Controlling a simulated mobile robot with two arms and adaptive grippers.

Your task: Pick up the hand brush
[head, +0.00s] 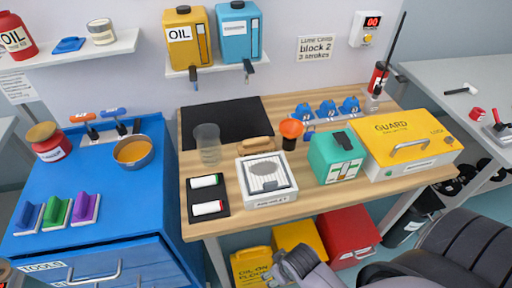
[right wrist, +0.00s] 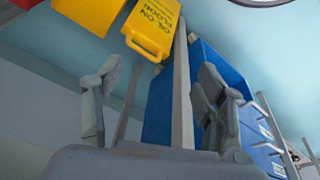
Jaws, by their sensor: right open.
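A tan, wooden-looking piece (head: 255,146) that looks like the hand brush lies on the wooden workbench (head: 300,222), at the front edge of a black mat (head: 222,117). Its bristles cannot be made out. My right gripper (head: 288,264) is low at the bottom of the head view, in front of the workbench and well below its top, away from the brush. In the right wrist view my right gripper (right wrist: 150,105) has its fingers wide apart with nothing between them. My left gripper is not in view.
Around the brush stand a clear cup (head: 207,143), an orange-topped cup (head: 291,131) and a white box with a grille (head: 267,183). A green case (head: 337,158) and yellow guard box (head: 405,143) are to the right. A yellow floor sign (head: 251,268) stands under the bench.

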